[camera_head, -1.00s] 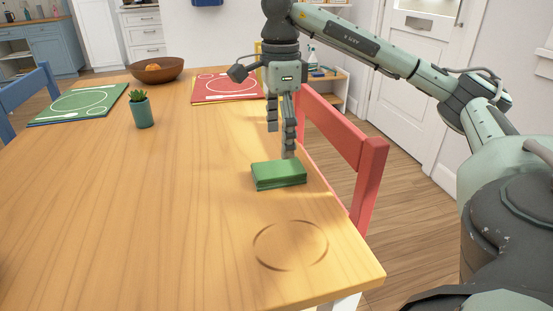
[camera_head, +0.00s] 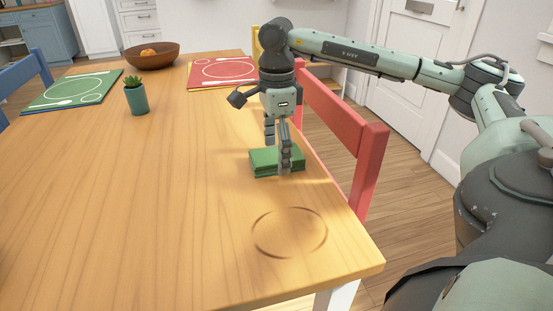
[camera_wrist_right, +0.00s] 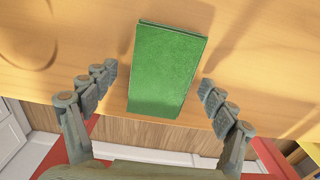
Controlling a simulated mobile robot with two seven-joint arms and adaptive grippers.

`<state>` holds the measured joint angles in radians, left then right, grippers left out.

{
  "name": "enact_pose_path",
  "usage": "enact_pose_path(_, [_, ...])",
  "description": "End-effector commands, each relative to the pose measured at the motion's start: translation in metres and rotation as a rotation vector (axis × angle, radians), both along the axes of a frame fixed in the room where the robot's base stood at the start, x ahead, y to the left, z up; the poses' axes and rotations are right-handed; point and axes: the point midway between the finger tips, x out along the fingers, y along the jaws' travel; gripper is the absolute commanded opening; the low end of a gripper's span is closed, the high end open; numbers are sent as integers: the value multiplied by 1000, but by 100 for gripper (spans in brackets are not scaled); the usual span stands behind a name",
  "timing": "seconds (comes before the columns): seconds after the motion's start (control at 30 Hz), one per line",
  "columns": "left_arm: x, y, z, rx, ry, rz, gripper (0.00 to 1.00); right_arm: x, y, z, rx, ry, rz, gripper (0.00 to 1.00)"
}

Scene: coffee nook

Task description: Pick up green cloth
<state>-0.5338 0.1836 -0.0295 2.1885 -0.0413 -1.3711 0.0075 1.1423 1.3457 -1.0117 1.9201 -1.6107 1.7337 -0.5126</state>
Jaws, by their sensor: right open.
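The green cloth (camera_head: 264,159) is a folded, flat block lying on the wooden table near its right edge. In the right wrist view the green cloth (camera_wrist_right: 166,70) lies between the two spread fingers, with a gap on each side. My right gripper (camera_head: 278,156) points down over the cloth, open, and one finger hides part of it in the head view. The right gripper (camera_wrist_right: 160,95) also shows open in the wrist view, holding nothing. My left gripper is not in view.
A red chair (camera_head: 342,125) stands close against the table's right edge. A potted plant (camera_head: 136,98), a brown bowl (camera_head: 151,58), a red placemat (camera_head: 222,72) and a green placemat (camera_head: 72,91) are farther back. The table (camera_head: 150,210) is clear at front left.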

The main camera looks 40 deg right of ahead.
Motion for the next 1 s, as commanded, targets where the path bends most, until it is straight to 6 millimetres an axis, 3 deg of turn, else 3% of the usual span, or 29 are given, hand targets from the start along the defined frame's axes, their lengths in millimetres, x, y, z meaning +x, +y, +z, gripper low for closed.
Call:
enact_pose_path(0.07, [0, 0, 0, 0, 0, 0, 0, 0, 0, 0, 0, 0, 0, 81])
enact_pose_path(0.43, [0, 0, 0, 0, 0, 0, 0, 0, 0, 0, 0, 0, 0, 35])
enact_pose_path(0.77, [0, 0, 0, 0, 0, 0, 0, 0, 0, 4, 0, -1, 0, 35])
enact_pose_path(1.0, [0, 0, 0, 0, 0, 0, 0, 1, 1, 34, 2, -5, 1, 35])
